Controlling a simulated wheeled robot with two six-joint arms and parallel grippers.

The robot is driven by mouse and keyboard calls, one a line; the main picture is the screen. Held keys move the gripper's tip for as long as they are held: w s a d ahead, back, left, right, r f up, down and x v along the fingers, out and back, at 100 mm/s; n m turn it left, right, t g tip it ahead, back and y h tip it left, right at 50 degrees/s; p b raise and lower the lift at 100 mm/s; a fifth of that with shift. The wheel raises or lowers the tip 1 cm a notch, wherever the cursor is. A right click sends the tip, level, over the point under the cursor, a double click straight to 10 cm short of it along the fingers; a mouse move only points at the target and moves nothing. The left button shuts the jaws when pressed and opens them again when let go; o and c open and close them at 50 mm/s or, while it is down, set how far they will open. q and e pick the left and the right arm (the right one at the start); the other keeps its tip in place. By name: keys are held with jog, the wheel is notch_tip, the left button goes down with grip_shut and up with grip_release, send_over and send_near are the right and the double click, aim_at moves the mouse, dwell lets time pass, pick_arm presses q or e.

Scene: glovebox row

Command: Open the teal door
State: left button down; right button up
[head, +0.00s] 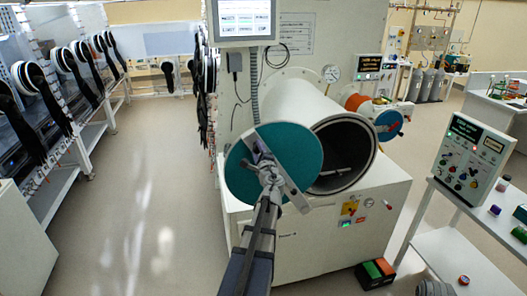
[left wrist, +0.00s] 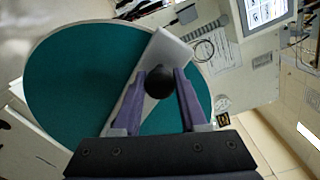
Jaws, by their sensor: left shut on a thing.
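The teal door (head: 303,148) is a round disc that stands swung out to the left of the large white cylinder chamber (head: 300,105). The chamber's dark round mouth (head: 345,155) is uncovered over most of its width, and its inside shows. A pale bar crosses the door's face. My left gripper (head: 267,174) is at the middle of the door. In the left wrist view the teal door (left wrist: 75,75) fills the left side, and the purple fingers of my left gripper (left wrist: 160,85) are shut on a dark round knob on the bar. My right gripper is not in view.
A smaller blue door (head: 389,119) with an orange part is right of the chamber. A control box (head: 472,158) stands on a white table at the right. A green and orange foot pedal (head: 375,271) lies on the floor. The aisle (head: 135,200) at left is clear.

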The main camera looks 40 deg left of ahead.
pick_arm(q)
jog(key=s+a+f+n+b, duration=0.2)
jog(key=s+a+f+b, duration=0.2)
jog(key=s+f+b, duration=0.2)
jog(key=s+a+f+n+b, duration=0.3)
jog(key=s+a+f+b, duration=0.2)
jog(key=f+b, duration=0.4)
jog(key=shift+s+f+n, duration=0.3)
jog(key=shift+s+f, duration=0.1)
jog(key=shift+s, duration=0.4)
jog(key=shift+c, duration=2.3)
grip_release()
jog(key=shift+d, duration=0.1)
